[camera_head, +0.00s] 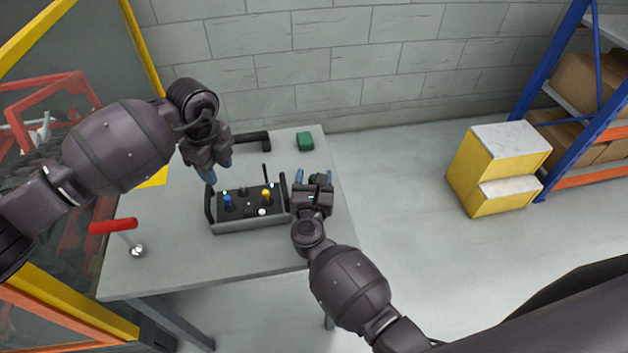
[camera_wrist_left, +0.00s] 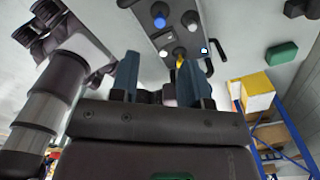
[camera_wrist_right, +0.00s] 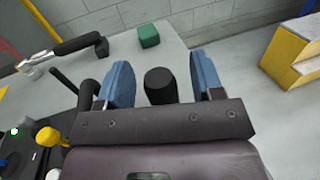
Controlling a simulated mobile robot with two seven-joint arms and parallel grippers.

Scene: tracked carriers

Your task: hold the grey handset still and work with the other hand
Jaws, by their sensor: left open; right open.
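The grey handset (camera_head: 250,226) lies on the table, with a blue stick (camera_head: 227,201), a yellow stick (camera_head: 266,195), a white knob and black side handles. It also shows at the top of the left wrist view (camera_wrist_left: 178,44). My left gripper (camera_head: 219,174) is open above the handset's far left side, apart from it. My right gripper (camera_head: 314,178) is open just right of the handset's right handle (camera_head: 284,188). In the right wrist view, a black rounded post (camera_wrist_right: 160,86) shows between the open fingers; I cannot tell what it belongs to.
On the grey table (camera_head: 170,265) are a red-handled lever (camera_head: 113,226) at left, a black-handled item (camera_head: 252,137) and a green block (camera_head: 305,141) at the back. A block wall stands behind. A yellow step-shaped cabinet (camera_head: 470,172) and a blue rack stand at right.

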